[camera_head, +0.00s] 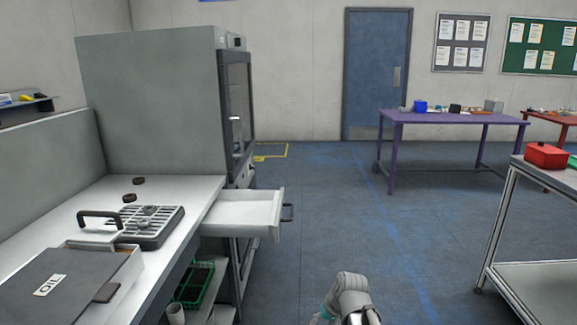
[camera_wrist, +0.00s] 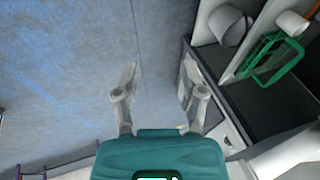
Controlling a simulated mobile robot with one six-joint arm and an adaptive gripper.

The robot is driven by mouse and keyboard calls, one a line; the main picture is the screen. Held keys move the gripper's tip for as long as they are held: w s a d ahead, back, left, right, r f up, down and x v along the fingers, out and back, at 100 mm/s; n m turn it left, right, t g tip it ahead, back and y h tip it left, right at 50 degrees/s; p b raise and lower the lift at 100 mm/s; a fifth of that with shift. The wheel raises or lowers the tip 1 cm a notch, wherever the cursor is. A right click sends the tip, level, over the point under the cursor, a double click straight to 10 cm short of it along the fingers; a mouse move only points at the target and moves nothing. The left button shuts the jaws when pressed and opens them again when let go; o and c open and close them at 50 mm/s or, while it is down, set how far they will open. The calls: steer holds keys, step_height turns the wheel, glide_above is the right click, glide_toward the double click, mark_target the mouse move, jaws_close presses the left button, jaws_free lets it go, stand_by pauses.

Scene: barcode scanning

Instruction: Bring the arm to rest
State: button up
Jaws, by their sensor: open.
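My gripper (camera_wrist: 157,78) shows in the wrist view with its two grey fingers spread apart. Nothing is between them; blue-grey floor (camera_wrist: 70,75) lies beyond. The right finger overlaps the edge of the bench unit in the picture; I cannot tell the distance between them. In the head view only a grey part of my arm (camera_head: 352,297) and a bit of teal show at the bottom middle, over the floor. The fingers cannot be made out there.
Left, a white drawer (camera_head: 240,211) stands pulled out from the bench beside a tall grey cabinet (camera_head: 150,100). The bench holds a grille-topped device (camera_head: 150,226) and a lidded box (camera_head: 65,290). A green basket (camera_wrist: 270,58) sits on a shelf below. Right is a metal-framed table (camera_head: 495,215). Floor between is clear.

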steer(key=s+d+g+h, duration=0.2)
steer(key=s+d+h, duration=0.2)
steer(key=s+d, duration=0.3)
step_height(320, 180, up, 25)
steer(key=p, duration=2.6)
steer(key=shift+s+a, duration=0.35)
steer(key=shift+s, duration=0.05)
steer(key=shift+d+y, duration=0.3)
steer(key=shift+d, duration=0.55)
